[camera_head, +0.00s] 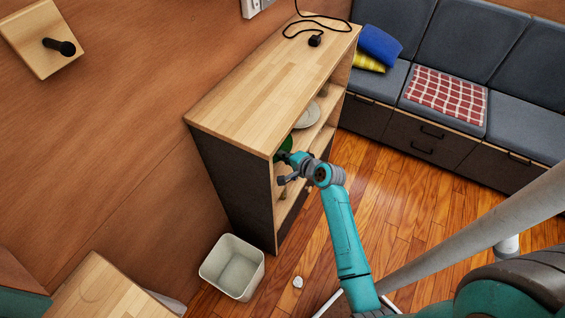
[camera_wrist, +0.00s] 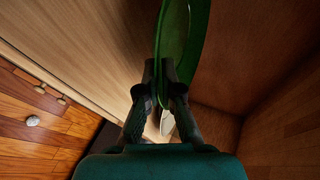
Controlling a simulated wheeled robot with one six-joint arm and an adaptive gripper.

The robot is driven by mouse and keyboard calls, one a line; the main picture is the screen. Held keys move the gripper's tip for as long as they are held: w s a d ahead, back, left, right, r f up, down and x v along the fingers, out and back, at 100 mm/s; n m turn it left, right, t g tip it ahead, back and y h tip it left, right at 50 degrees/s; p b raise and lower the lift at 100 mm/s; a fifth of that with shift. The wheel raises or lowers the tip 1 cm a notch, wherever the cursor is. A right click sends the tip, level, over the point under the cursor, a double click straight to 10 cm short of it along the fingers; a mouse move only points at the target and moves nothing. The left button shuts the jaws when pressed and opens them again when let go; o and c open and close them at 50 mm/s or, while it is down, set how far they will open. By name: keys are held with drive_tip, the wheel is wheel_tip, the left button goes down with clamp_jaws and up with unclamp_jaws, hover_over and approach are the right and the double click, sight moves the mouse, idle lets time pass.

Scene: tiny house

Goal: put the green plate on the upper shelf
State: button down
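The green plate (camera_wrist: 196,40) is in my gripper (camera_wrist: 163,75), which is shut on its rim in the wrist view. In that view the plate stands edge-on between the two fingers, inside a wooden shelf compartment. In the head view only part of the green plate (camera_head: 285,145) shows at the near end of the shelf unit, just under its top board. My arm reaches into the open front of the wooden shelf unit (camera_head: 262,85) at its upper level. My fingertips are hidden there. I cannot tell whether the plate touches a board.
A pale plate (camera_head: 306,117) sits farther along in the shelf unit. A black cable with a plug (camera_head: 314,41) lies on the unit's top. A white bin (camera_head: 232,267) and a small white object (camera_head: 297,282) are on the floor. A grey sofa (camera_head: 430,130) stands behind.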

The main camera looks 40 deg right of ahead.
sight(282, 167)
wheel_tip(282, 167, down, 4)
drive_tip(key=shift+r, duration=0.25)
drive_tip(key=shift+w+f, duration=0.25)
drive_tip(key=shift+f, duration=0.1)
drive_tip(key=c, duration=1.6)
unclamp_jaws()
drive_tip(key=shift+f, duration=0.15)
